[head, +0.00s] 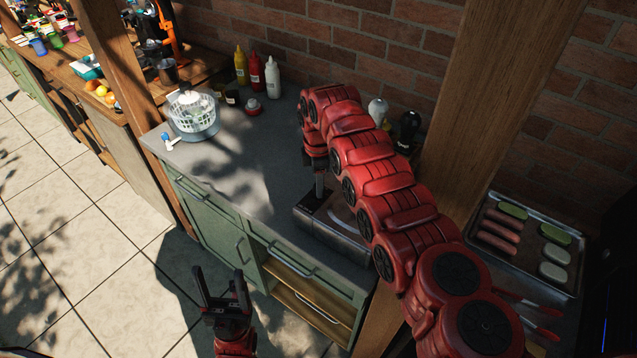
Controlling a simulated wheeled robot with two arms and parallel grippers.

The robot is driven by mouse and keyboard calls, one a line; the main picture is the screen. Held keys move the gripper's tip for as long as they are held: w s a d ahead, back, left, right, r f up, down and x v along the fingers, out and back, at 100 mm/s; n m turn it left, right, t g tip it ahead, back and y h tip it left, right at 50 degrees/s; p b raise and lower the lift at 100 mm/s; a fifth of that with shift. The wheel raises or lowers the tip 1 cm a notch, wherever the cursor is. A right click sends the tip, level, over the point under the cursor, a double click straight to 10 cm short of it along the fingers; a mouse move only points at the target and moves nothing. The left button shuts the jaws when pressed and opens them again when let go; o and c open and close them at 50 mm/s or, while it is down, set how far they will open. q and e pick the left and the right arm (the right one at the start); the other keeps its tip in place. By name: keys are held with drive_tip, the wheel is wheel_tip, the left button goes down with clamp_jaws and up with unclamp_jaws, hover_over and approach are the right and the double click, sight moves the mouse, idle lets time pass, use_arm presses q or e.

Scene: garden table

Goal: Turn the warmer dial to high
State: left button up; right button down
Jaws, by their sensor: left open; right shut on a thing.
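The warmer (334,241) is a low dark box with a metal front, standing near the front edge of the grey counter. A curved pale mark shows on its top. My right arm reaches over the counter from the lower right and hides much of the warmer. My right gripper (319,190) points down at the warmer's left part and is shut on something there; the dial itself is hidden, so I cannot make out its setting. My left gripper (222,290) is open and empty, in front of the green cabinet and below the counter top.
A white basket (193,112) in a grey bowl stands on the counter's left end. Yellow, red and white bottles (256,72) stand at the back. A wooden post (480,110) rises at right, beside a tray (531,236) of sausages and patties. A drawer (310,305) below looks open-fronted.

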drive_tip(key=shift+w+f+b, duration=0.1)
drive_tip(key=shift+b, duration=0.35)
drive_tip(key=m+b, duration=0.8)
drive_tip(key=m, duration=0.1)
drive_tip(key=shift+m+b, duration=0.3)
drive_tip(key=shift+b, duration=0.05)
drive_tip(key=m, duration=0.2)
drive_tip(key=shift+m+b, duration=0.4)
drive_tip(key=m, duration=0.3)
drive_tip(key=shift+m, duration=0.3)
drive_tip(key=m, duration=0.3)
drive_tip(key=shift+r+m+b, duration=0.2)
drive_tip(key=shift+m+b, duration=0.1)
drive_tip(key=shift+m, duration=1.5)
